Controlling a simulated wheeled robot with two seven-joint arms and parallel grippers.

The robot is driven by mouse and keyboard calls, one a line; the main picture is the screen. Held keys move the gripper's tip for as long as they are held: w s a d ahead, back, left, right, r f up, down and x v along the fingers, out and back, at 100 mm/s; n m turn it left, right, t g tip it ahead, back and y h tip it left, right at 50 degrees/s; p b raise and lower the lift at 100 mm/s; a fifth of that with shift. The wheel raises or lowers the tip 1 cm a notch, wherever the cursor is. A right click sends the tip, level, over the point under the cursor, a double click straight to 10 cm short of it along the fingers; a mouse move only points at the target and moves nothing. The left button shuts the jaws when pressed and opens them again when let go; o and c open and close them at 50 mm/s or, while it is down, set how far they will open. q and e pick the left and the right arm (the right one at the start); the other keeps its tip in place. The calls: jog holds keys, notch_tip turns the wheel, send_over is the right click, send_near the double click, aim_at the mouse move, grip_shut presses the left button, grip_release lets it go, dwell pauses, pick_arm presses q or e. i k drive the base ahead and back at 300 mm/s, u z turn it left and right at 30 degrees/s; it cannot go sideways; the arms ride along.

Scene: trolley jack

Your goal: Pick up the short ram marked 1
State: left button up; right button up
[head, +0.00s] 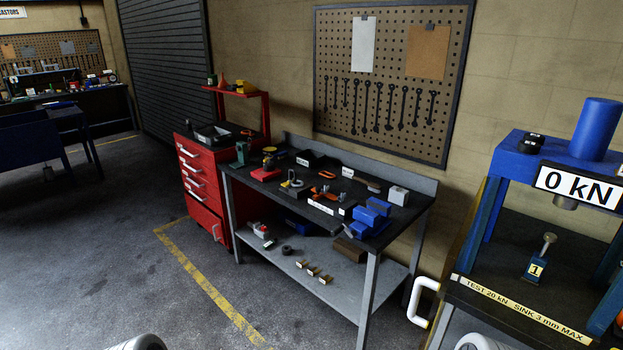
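The short ram marked 1 (536,266) stands upright on the dark bed of the blue press (574,148) at the right. It has a blue body with a yellow label reading 1 and a metal rod with a round head rising from its top. The press has a display reading 0 kN (578,187), and a metal plunger (565,203) hangs below it, above and right of the ram. Neither of my grippers is in view. Only white rounded parts, seemingly of my arms, show at the bottom edge.
A workbench (400,226) with tools, a blue vise (370,216) and a lower shelf stands left of the press. A white bent handle (422,301) sticks out at the press's left side. A red drawer cabinet (203,185) stands further left. Floor before the bench is clear.

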aim_at(535, 271)
jog(key=u, duration=1.65)
jog(key=i, duration=1.25)
jog(key=z, duration=3.65)
jog(key=i, duration=0.5)
jog(key=u, duration=0.05)
jog(key=k, duration=0.5)
jog(key=z, duration=0.05)
